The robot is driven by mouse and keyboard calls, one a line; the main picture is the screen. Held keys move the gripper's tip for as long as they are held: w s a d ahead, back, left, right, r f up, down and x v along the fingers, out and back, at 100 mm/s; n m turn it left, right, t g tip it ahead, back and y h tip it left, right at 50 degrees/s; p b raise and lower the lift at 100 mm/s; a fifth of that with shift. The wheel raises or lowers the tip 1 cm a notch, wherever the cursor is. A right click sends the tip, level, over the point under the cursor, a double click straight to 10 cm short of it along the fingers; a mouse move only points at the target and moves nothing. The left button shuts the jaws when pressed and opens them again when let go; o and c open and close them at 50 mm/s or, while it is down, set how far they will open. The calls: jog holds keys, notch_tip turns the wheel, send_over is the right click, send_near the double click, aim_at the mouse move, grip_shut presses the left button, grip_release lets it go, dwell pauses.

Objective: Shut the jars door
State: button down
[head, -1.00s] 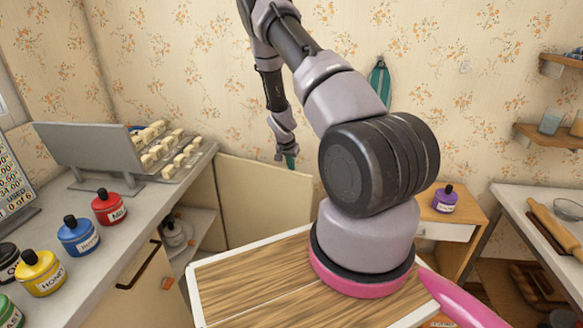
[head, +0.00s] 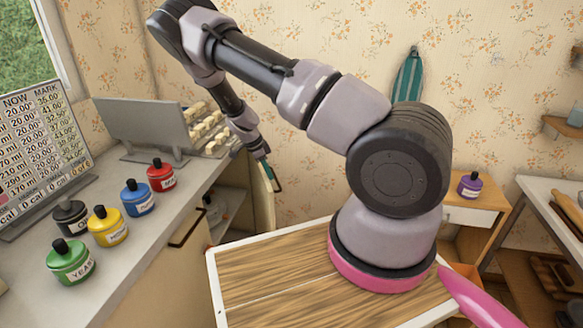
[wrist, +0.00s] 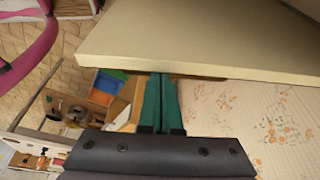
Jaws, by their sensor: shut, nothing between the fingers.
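The cream cabinet door (head: 262,200) stands open at the far end of the counter, seen at a steep angle in the head view. The cabinet opening (head: 232,207) beside it shows a shelf, partly dark. My gripper (head: 271,178) is at the door's upper free edge, its teal fingers together. In the wrist view the fingers (wrist: 160,82) are shut, with the tips at the edge of the broad pale door (wrist: 190,42). They look to be touching it or very close; I cannot tell which.
Several jars, such as the red jar (head: 161,176) and green jar (head: 70,262), stand on the grey counter (head: 125,225). A sign board (head: 40,150) and a tray rack (head: 140,127) stand there too. A purple jar (head: 470,186) is on a wooden side table (head: 490,215) at right.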

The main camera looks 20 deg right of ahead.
jog(key=w+a+m, duration=0.1)
jog(key=a, duration=0.8)
jog(key=shift+w+m+g, duration=0.3)
jog(key=shift+m, duration=0.1)
jog(key=shift+d, duration=0.1)
dwell(0.4)
